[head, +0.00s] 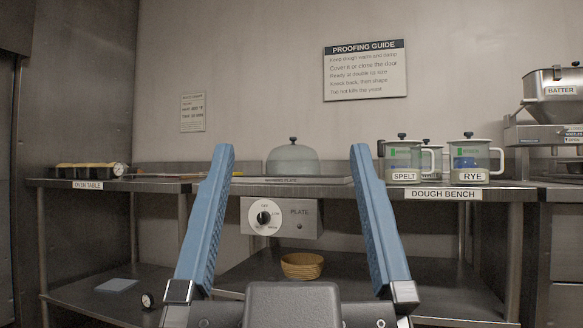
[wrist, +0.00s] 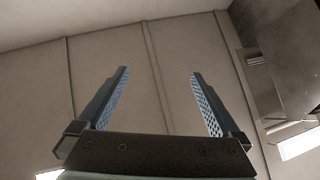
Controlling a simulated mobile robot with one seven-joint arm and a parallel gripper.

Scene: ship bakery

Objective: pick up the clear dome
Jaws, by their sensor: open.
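The clear dome (head: 292,160) is a translucent, greyish cover with a dark knob on top. In the head view it sits upright on the flat warming plate (head: 290,181) at the back of the counter. My gripper (head: 291,150) is open and empty, its two blue fingers pointing up in the foreground. The dome shows between the fingers, beyond them and apart from them. In the wrist view my gripper (wrist: 160,72) is open against a bare panelled surface, and the dome does not show there.
Lidded jars marked spelt (head: 403,160) and rye (head: 470,160) stand right of the plate on the dough bench. A batter machine (head: 556,88) is at far right. Dark loaf tins (head: 88,170) sit on the oven table at left. A basket (head: 302,266) is on the lower shelf.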

